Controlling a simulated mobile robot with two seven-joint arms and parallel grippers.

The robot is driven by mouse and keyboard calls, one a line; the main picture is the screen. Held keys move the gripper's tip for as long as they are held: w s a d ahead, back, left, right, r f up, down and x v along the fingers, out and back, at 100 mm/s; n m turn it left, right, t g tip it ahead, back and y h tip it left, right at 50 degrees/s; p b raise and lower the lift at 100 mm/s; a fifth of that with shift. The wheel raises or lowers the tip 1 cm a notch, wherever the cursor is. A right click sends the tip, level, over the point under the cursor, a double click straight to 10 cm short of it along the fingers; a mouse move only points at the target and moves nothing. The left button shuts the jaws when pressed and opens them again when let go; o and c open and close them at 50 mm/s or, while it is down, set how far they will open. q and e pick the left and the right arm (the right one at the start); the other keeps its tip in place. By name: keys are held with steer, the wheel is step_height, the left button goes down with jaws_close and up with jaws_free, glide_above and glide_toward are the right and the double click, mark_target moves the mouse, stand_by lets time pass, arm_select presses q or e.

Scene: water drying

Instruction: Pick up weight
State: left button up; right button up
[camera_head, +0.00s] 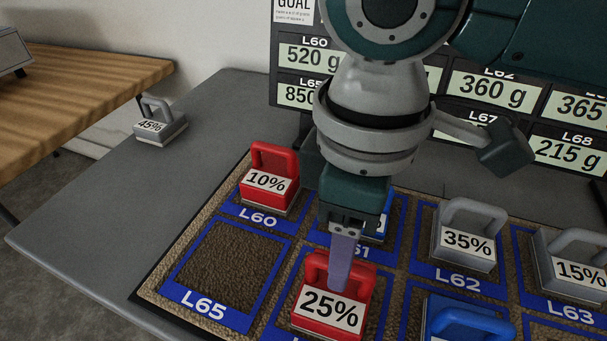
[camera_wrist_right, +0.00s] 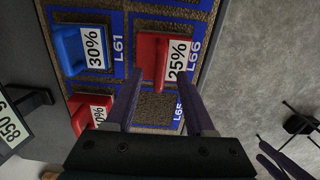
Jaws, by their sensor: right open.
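A red weight marked 25% (camera_head: 329,308) stands on the mat in the square L66. My right gripper (camera_head: 340,278) points down just over its handle. In the right wrist view the open fingers (camera_wrist_right: 163,85) are spread at the near side of the red 25% weight (camera_wrist_right: 150,62), with nothing held. Whether the fingers touch the handle, I cannot tell. A red 10% weight (camera_head: 266,188) is at L60, and a blue 30% weight (camera_wrist_right: 80,50) at L61 is mostly hidden by my arm in the head view. Purple fingers, likely my left gripper (camera_wrist_right: 277,162), show at the wrist view's lower right.
Grey weights marked 35% (camera_head: 462,240) and 15% (camera_head: 570,265) stand at L62 and L63. A blue weight (camera_head: 465,322) stands right of the 25% one. Square L65 (camera_head: 230,265) is empty. A grey 45% weight (camera_head: 158,125) sits off the mat. A display board (camera_head: 490,95) stands behind.

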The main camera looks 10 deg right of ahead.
steer(key=shift+f, duration=0.85)
jaws_close()
steer(key=shift+w+r, duration=0.1)
stand_by(0.6)
